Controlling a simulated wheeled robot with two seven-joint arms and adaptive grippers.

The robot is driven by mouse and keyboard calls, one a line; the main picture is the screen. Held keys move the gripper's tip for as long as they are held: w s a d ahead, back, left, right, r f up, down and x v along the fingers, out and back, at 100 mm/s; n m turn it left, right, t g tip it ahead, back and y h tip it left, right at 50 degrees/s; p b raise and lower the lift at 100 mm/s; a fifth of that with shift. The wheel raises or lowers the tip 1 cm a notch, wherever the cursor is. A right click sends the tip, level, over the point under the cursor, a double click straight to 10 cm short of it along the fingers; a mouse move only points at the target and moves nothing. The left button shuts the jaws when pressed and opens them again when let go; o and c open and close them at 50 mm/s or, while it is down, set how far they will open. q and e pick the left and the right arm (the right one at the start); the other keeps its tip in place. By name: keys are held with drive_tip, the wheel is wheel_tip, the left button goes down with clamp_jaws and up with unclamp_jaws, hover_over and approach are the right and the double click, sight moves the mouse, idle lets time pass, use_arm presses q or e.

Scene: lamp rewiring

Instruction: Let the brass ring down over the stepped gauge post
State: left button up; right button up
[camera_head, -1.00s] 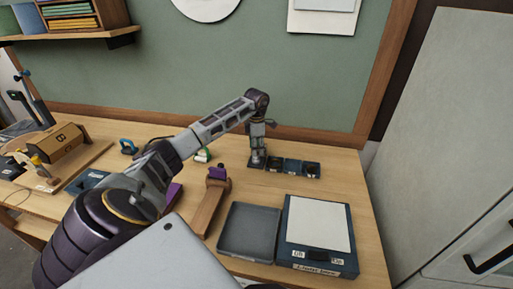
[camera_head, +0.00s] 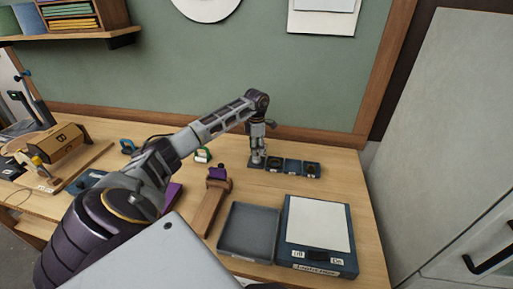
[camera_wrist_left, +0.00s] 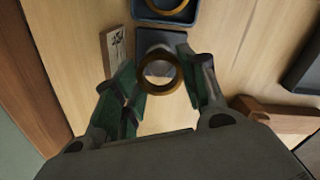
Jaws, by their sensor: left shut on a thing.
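My left gripper (camera_head: 258,151) points down at the back of the bench, above a small dark base (camera_head: 255,164). In the left wrist view its green-padded fingers (camera_wrist_left: 162,78) are shut on the brass ring (camera_wrist_left: 175,82), which lies between the tips. Behind the ring is a grey square base (camera_wrist_left: 150,38), which looks like the gauge post's base. My right gripper is not in view.
Small dark blue trays (camera_head: 291,167) stand right of the base; one (camera_wrist_left: 145,13) holds another ring (camera_wrist_left: 169,7).

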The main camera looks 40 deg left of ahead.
use_arm(q)
drive_tip(key=shift+f+b, duration=0.35)
drive_tip(key=shift+f, duration=0.45)
idle(2.1)
drive_tip(key=o, duration=1)
drive_tip(key=shift+o, duration=0.2)
drive_tip(key=o, duration=0.4)
drive_tip(key=shift+r, duration=0.1)
drive_tip(key=shift+r, duration=0.1)
wheel_tip(320, 180, up, 8)
drive_tip(key=p, duration=0.5)
idle(1.2)
drive_tip(key=shift+f, duration=0.25)
idle(0.4)
